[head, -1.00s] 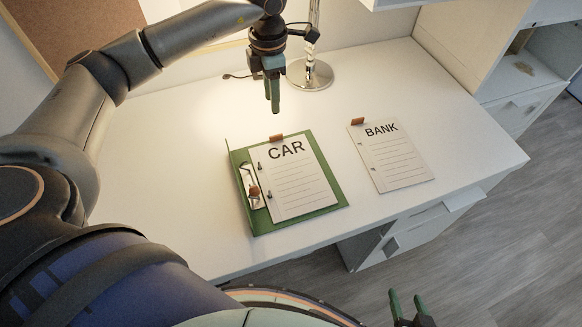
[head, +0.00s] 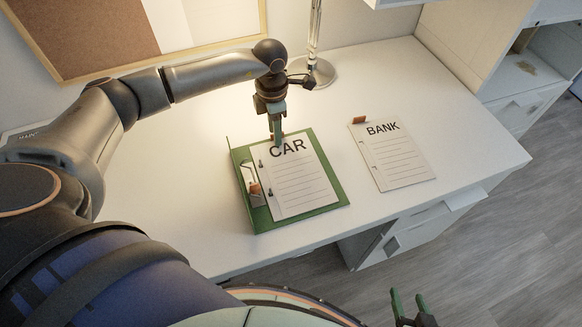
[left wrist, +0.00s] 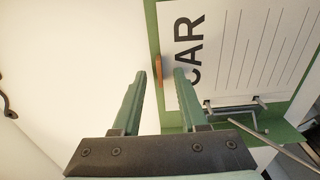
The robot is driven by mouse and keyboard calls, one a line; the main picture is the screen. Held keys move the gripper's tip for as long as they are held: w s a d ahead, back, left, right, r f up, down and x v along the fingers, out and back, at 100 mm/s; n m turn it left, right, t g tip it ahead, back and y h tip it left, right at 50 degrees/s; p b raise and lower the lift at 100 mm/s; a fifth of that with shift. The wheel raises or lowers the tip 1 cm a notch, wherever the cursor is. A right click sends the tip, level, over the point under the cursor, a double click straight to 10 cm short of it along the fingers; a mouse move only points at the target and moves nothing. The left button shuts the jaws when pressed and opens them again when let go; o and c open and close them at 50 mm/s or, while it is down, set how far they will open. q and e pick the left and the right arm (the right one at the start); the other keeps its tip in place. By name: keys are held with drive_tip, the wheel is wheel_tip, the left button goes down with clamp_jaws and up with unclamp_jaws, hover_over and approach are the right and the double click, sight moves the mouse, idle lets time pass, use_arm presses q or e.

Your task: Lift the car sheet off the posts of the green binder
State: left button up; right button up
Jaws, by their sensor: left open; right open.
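The white car sheet (head: 302,186) lies flat on the green binder (head: 259,216), with the posts (head: 270,191) at its left edge. In the left wrist view the sheet (left wrist: 245,50) fills the upper right, and its orange tab (left wrist: 158,70) shows between my fingertips. My left gripper (head: 277,139) is open, pointing down at the sheet's top edge; its fingers (left wrist: 160,73) straddle the tab in the picture, though I cannot tell whether they touch it. The tab is hidden in the head view. My right gripper (head: 408,298) is open and empty, low in front of the desk.
A bank sheet (head: 402,166) with a brown tab (head: 358,120) lies on the white desk right of the binder. A metal lamp (head: 313,72) stands behind my left gripper. The binder's metal clip (head: 248,177) has a brown knob. The desk's right side is clear.

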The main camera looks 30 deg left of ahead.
use_arm(q)
clamp_jaws()
drive_tip(key=shift+r, duration=0.1)
idle(0.6)
wheel_tip(320, 180, up, 10)
drive_tip(key=shift+f, duration=0.2)
